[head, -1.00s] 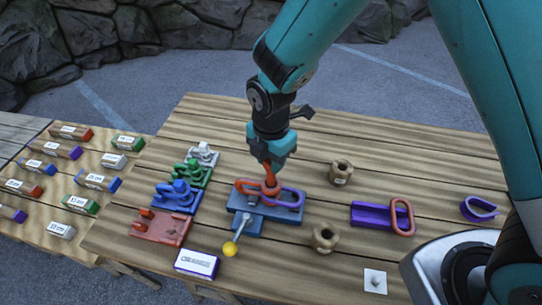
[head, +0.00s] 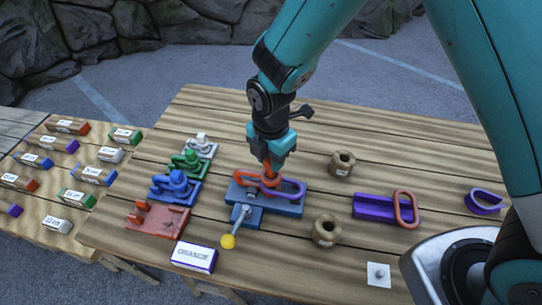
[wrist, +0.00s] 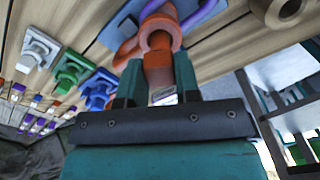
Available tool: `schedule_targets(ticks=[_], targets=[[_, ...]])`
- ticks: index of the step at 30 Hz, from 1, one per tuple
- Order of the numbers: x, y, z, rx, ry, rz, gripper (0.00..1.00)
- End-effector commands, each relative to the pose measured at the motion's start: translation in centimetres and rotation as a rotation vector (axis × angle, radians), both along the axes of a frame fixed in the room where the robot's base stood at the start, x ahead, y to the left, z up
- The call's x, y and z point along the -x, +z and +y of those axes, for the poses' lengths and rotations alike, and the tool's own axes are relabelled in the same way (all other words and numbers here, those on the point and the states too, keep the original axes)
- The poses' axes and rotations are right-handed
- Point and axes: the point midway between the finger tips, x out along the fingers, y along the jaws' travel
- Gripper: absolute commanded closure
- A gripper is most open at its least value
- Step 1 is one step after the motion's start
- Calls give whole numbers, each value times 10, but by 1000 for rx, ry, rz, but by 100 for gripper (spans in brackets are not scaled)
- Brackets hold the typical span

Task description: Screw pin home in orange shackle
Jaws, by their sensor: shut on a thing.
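The orange shackle (head: 272,187) lies on the blue fixture (head: 289,209), with a purple link (head: 294,186) looped beside or through it; I cannot tell which. My gripper (head: 268,162) points down over the fixture. It is shut on an upright orange piece, apparently the pin (wrist: 158,76), between its two fingers in the wrist view. A round orange part with a hole (wrist: 158,34) shows just beyond. How deep the pin sits and its thread are hidden. A lever with a yellow knob (head: 228,241) sticks out from the fixture's front.
Red (head: 160,220), blue (head: 176,186), green (head: 187,162) and white (head: 201,145) shackle stands line the left. A label block reading ORANGE (head: 195,256) lies in front. Wooden spools (head: 327,231) and a purple cradle with an orange link (head: 378,208) stand right.

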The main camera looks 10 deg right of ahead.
Motion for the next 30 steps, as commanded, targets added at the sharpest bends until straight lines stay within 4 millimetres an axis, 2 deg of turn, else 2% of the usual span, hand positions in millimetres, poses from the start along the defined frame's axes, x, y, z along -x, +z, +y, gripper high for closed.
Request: schedule_targets(ticks=[30], targets=[[-1,-11,0,-1,0,-1,98]])
